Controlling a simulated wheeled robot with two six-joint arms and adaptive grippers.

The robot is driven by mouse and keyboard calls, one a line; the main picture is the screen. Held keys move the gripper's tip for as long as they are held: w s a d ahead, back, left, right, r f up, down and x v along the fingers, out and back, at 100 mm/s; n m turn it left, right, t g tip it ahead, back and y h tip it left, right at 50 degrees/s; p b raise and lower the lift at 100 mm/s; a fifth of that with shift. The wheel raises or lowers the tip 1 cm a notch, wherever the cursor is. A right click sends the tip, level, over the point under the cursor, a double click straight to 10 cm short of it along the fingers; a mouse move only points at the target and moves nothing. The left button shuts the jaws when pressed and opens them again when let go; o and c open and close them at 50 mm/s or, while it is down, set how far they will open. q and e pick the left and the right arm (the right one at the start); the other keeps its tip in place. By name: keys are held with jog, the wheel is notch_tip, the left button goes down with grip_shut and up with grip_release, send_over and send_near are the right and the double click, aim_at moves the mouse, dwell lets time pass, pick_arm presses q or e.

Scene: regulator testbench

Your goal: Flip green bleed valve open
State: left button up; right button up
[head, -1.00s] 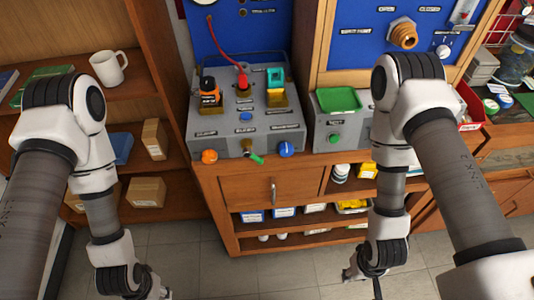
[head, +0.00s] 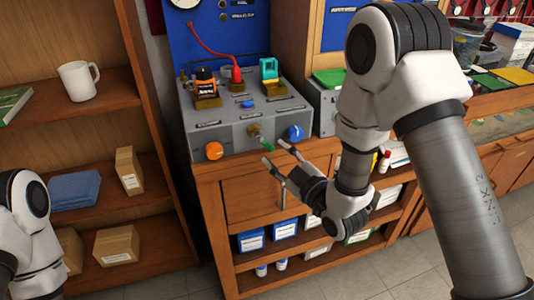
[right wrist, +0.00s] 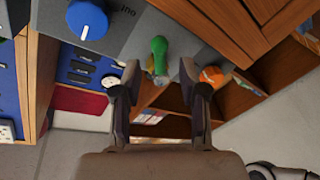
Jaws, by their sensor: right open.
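The green bleed valve lever (head: 267,145) sticks out from its brass fitting (head: 254,131) on the front of the grey test box (head: 228,137), between an orange knob and a blue knob. My right gripper (head: 273,151) is open just in front of the lever, fingers pointing at the box. In the right wrist view, the green lever (right wrist: 158,50) shows between and just beyond the two open fingertips (right wrist: 159,70). No contact with it can be made out. My left gripper is out of view; only part of that arm shows at the lower left.
The orange knob (head: 214,151) and blue knob (head: 295,132) flank the valve closely. The box stands on a wooden cabinet (head: 210,180) with stocked shelves below. A wooden shelf with a white mug (head: 77,81) stands at the left. Open floor lies in front.

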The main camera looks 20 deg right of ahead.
aim_at(270, 148)
jog(key=x, duration=0.5)
jog(key=shift+f, duration=0.1)
jog(key=shift+d, duration=0.15)
grip_shut()
jog(key=shift+d+r+n+g+h, duration=0.15)
jog(key=shift+d+r+n+g, duration=0.05)
jog(key=shift+n, duration=0.65)
jog(key=shift+d+r+n+g+h, duration=0.15)
jog(key=shift+d+r+n+g, duration=0.05)
jog(key=shift+n, duration=0.65)
grip_release()
jog(key=v, duration=0.7)
jog(key=shift+s, duration=0.2)
jog(key=shift+d, duration=0.1)
